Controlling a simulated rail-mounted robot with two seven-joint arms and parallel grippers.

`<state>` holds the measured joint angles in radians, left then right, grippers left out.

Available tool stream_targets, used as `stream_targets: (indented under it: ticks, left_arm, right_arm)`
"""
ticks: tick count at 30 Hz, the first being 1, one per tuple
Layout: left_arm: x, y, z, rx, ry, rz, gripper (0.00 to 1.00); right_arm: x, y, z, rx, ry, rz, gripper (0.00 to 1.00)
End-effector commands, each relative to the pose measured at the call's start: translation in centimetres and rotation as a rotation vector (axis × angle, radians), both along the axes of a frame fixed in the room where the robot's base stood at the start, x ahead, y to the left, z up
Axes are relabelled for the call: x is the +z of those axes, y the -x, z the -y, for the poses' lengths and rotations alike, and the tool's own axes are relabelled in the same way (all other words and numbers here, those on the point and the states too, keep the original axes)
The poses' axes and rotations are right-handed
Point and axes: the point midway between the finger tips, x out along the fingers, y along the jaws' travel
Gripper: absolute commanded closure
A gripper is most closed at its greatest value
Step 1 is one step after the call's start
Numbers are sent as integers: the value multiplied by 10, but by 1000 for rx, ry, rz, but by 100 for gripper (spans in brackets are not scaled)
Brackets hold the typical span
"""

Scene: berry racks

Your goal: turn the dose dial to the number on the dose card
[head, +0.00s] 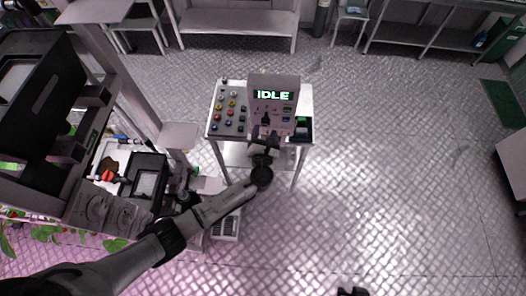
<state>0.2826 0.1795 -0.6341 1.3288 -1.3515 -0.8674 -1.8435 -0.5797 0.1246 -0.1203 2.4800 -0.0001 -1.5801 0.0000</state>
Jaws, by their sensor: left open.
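A grey control box (285,82) stands upright on a small table, its green display reading IDLE. A dark dial-like knob (266,118) shows low on its front face, just beyond my left gripper. Its setting is too small to read. My left gripper (265,135) is open, in front of the lower part of the box; I cannot tell whether it touches the knob. I cannot make out the dose card or its number. A small dark part (352,291) at the bottom edge may be my right gripper, mostly cut off.
A panel of coloured buttons (229,108) lies left of the box on the table (305,98). A dark box with a green patch (302,128) sits to the right. A rack with dark trays (148,182) stands at left. The floor at right is clear.

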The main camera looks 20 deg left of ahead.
Motion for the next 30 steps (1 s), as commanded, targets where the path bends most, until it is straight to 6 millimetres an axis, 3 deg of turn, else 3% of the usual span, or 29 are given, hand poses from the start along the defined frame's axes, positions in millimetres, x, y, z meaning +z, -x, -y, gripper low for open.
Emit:
stream_targets:
  ticks: [6, 12, 18, 30]
  left_arm:
    - [-2, 41, 13, -1, 1, 0, 42]
    - [-2, 65, 20, 0, -1, 0, 42]
    - [0, 75, 24, 1, -1, 0, 42]
    - [0, 76, 24, 1, -1, 0, 42]
  right_arm:
    - [-8, 0, 1, 1, 2, 0, 57]
    - [-12, 0, 0, 0, 0, 0, 57]
    - [-14, 0, -1, -3, -4, -1, 57]
    - [-14, 0, -2, -6, -8, 0, 57]
